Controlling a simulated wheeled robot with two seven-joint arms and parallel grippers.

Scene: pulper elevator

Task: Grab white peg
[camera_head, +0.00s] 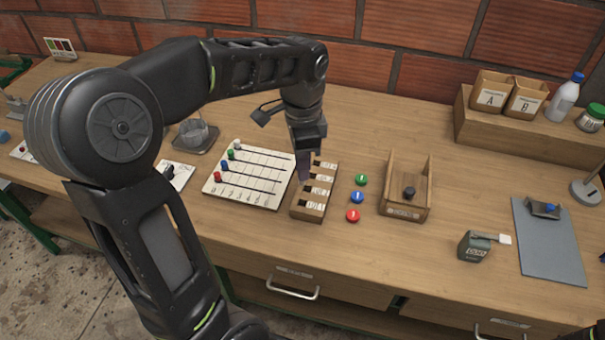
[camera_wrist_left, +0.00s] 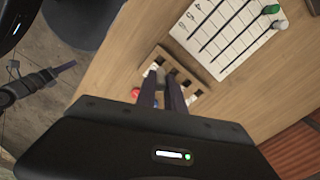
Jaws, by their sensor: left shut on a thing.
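My left gripper (camera_head: 304,170) is at the small wooden rack (camera_head: 313,208) with several labelled slots. In the left wrist view my left gripper (camera_wrist_left: 158,90) is shut on a small pale thing (camera_wrist_left: 154,72) at the rack (camera_wrist_left: 200,79); it is mostly hidden, so I cannot tell what it is. On the white lined board (camera_head: 246,178), left of the rack, a pale-topped peg (camera_head: 237,145) stands at the far end of a row of green, blue and red pegs. It seems to show in the left wrist view (camera_wrist_left: 280,25), beside a green peg (camera_wrist_left: 270,9). My right gripper is out of view.
Green (camera_head: 361,180), blue (camera_head: 357,197) and red (camera_head: 353,215) buttons sit right of the rack. Beyond them is a wooden holder (camera_head: 404,212) with a dark knob. A grey-green box (camera_head: 476,246) and a grey mat (camera_head: 550,250) lie further right.

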